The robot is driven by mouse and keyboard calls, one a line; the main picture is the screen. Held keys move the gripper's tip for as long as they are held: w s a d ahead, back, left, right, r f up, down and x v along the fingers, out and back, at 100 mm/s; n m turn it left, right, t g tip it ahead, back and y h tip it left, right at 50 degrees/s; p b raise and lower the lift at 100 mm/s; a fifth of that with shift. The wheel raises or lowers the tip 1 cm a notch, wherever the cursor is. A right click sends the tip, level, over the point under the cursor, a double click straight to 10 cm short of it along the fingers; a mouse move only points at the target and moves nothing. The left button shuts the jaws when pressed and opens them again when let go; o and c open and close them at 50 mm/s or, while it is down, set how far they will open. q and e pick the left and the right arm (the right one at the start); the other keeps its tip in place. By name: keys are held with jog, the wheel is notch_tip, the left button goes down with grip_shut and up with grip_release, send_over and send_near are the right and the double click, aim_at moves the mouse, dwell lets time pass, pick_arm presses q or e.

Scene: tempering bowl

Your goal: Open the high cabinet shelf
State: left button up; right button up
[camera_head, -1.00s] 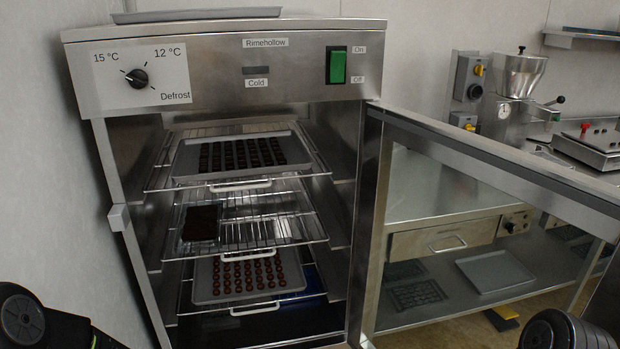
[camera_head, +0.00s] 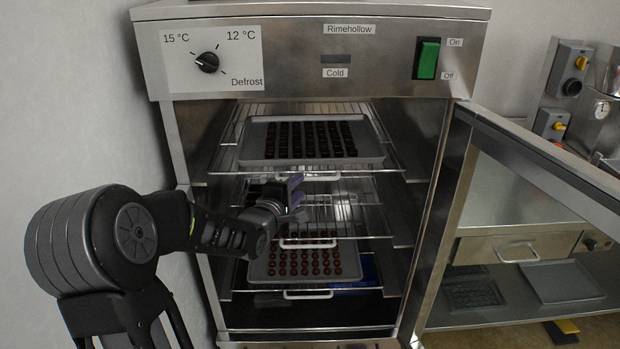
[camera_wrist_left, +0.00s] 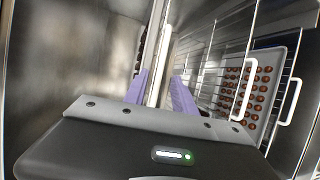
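The high shelf is the top wire rack (camera_head: 228,160) in the open steel cabinet (camera_head: 300,62). It bears a grey tray (camera_head: 375,155) with rows of dark chocolates. Its white front handle (camera_head: 322,178) shows just right of my left gripper (camera_head: 294,192), which is at the cabinet's opening. In the left wrist view, my left gripper's purple fingers (camera_wrist_left: 161,92) are apart, open. A pale upright bar, seemingly this handle (camera_wrist_left: 167,62), shows between and beyond them; I cannot tell whether they touch it. My right gripper is not in view.
A middle rack (camera_head: 350,222) and a lower tray of brown chocolates (camera_head: 345,262) sit below, each with a white handle. The cabinet door (camera_head: 545,155) stands open to the right. A wall is close on the left. A steel table (camera_head: 500,205) stands beyond the door.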

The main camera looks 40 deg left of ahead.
aim_at(307, 179)
pick_arm(q)
jog(key=p+x, duration=0.1)
jog(key=x, duration=0.6)
jog(key=shift+p, duration=0.4)
jog(key=shift+f, duration=0.15)
grip_shut()
